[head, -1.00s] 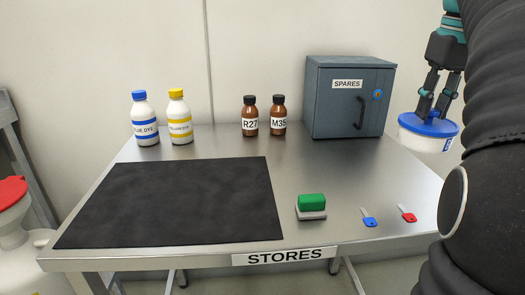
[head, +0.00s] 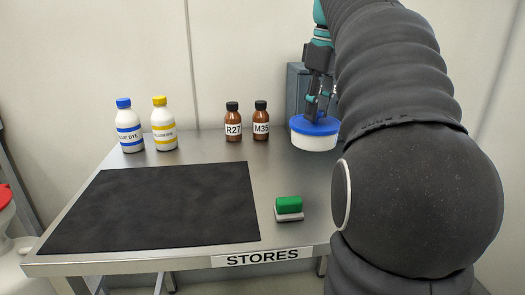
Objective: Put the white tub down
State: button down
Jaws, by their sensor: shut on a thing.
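The white tub (head: 314,141) has a blue lid and hangs upright at the right side of the stores table, in front of the grey cabinet. My gripper (head: 317,112) is shut on the top of the tub, at its blue lid. Whether the tub's base is clear of the table is hard to tell, but it appears held above the surface. The metal table (head: 205,165) lies below and to the left of it. My arm hides the right part of the table.
A black mat (head: 155,208) covers the left front of the table. A green-and-white block (head: 288,208) lies right of it. Blue dye (head: 129,127), yellow dye (head: 163,125), R27 (head: 233,122) and M35 (head: 260,121) bottles stand behind. The spares cabinet (head: 294,88) is mostly hidden.

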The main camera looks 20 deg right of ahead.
jog(key=shift+w+a+f+b, duration=0.25)
jog(key=shift+w+a+f, duration=0.7)
jog(key=shift+w+f, duration=0.5)
jog(key=shift+w+a+f+b, duration=0.3)
jog(key=shift+w+a+f, duration=0.7)
jog(key=shift+f, duration=0.7)
jog(key=shift+w+a+f+b, duration=0.25)
jog(key=shift+w+a+f, duration=0.65)
jog(key=shift+w+f, duration=0.55)
jog(key=shift+s+f, duration=0.2)
jog(key=shift+f, duration=0.1)
jog(key=c, duration=0.9)
grip_release()
notch_tip(320, 180, up, 12)
jog(key=s+p, duration=0.1)
jog(key=p, duration=0.1)
jog(key=shift+s+d, duration=0.2)
jog(key=shift+d, duration=0.05)
jog(key=shift+r, duration=0.1)
